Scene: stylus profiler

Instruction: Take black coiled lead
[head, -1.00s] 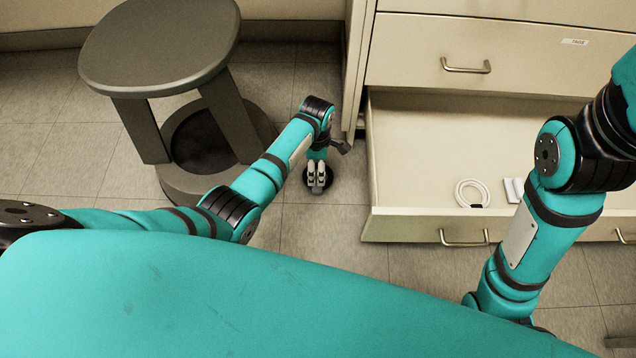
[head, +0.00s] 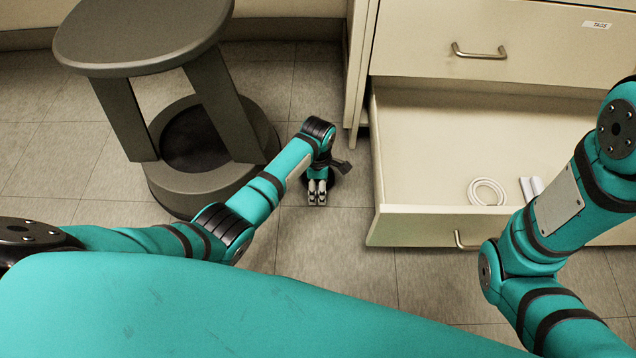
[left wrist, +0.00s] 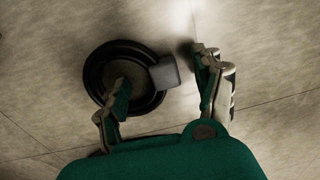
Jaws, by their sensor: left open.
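The black coiled lead (head: 337,181) lies on the floor as a round dark coil, mostly hidden behind my left gripper (head: 317,192) in the head view. In the left wrist view the coil (left wrist: 95,62) shows as a black ring with a grey block (left wrist: 164,73) at its right side. My left gripper (left wrist: 160,90) is open and points down over it. Its left finger overlaps the coil in the picture; its right finger is to the right of the block. I cannot tell whether either finger touches the lead. My right gripper is out of view.
An open drawer (head: 420,222) holds a white coiled cable (head: 474,190) and small white pieces (head: 532,188). A closed drawer (head: 420,40) is above it. A dark stool (head: 150,38) stands to the left. The floor between stool and drawer is clear around the lead.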

